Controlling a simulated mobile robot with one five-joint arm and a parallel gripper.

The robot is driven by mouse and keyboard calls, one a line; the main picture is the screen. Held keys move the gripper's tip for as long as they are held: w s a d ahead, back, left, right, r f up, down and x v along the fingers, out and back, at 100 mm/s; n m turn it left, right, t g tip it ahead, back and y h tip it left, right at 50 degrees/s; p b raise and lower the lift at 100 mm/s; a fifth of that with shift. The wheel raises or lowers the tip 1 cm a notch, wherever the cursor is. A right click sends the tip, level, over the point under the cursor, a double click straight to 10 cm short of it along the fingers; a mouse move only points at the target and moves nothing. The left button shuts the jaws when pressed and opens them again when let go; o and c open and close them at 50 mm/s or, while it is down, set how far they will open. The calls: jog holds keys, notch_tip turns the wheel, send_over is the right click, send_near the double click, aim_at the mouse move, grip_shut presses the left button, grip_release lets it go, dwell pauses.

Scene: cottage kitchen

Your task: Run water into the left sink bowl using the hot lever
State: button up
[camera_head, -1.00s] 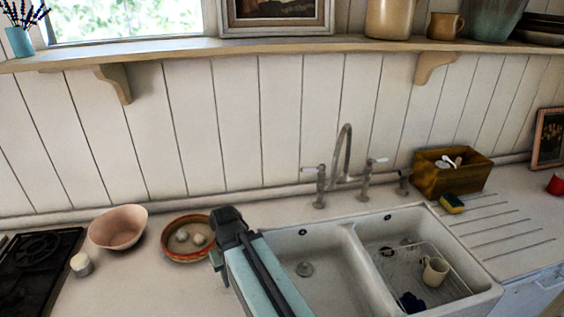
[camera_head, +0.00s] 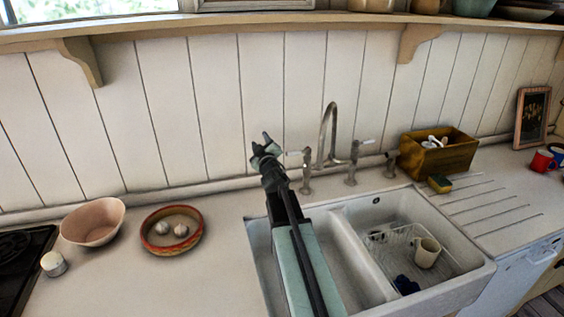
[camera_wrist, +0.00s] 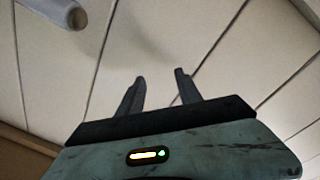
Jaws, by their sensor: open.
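The tap (camera_head: 328,135) stands behind the double sink, with an arched spout between two upright valves. The left valve (camera_head: 306,175) has a pale lever (camera_head: 297,153) pointing left; the right valve has a pale lever (camera_head: 363,142) pointing right. No hot marking is legible. My gripper (camera_head: 266,143) is raised just left of the left lever, open and empty. Its fingers (camera_wrist: 159,92) have nothing between them in the wrist view; a pale rounded rod end (camera_wrist: 60,10), probably the lever, is at upper left. My arm hides much of the left bowl (camera_head: 345,280). No running water shows.
The right bowl holds a wire rack, a cream mug (camera_head: 427,252) and a dark blue item. A wooden box (camera_head: 437,158) and a sponge (camera_head: 440,184) sit right of the tap. A pink bowl (camera_head: 93,222) and a red-rimmed dish (camera_head: 172,230) stand left. A shelf (camera_head: 230,22) runs above.

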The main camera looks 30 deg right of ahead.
aim_at(292, 155)
jog(key=n+t+y, duration=0.1)
jog(key=r+n+t+y, duration=0.1)
jog(key=n, duration=0.1)
jog(key=d+r+n+y+b, duration=0.1)
jog(key=shift+w+r+n+t, duration=0.2)
jog(key=shift+w+n+t, duration=0.1)
jog(key=shift+w+t, duration=0.1)
jog(key=s+d+f+n+g+y, duration=0.2)
jog(key=s+d+n+y, duration=0.1)
jog(key=s+n, duration=0.1)
jog(key=s+d+f+n+g+y, duration=0.1)
jog(key=s+d+f+n+y, duration=0.1)
jog(key=s+d+n+y, duration=0.1)
jog(key=s+d+f+n+g+y, duration=0.2)
jog(key=s+d+n+y, duration=0.1)
jog(key=s+n+y, duration=0.2)
jog(key=shift+d+f+g, duration=0.25)
jog(key=shift+d+g, duration=0.05)
jog(key=shift+d, duration=0.05)
jog(key=x, duration=0.7)
jog(key=shift+w+a, duration=0.25)
jog(key=shift+r, duration=0.1)
jog(key=shift+c, duration=0.3)
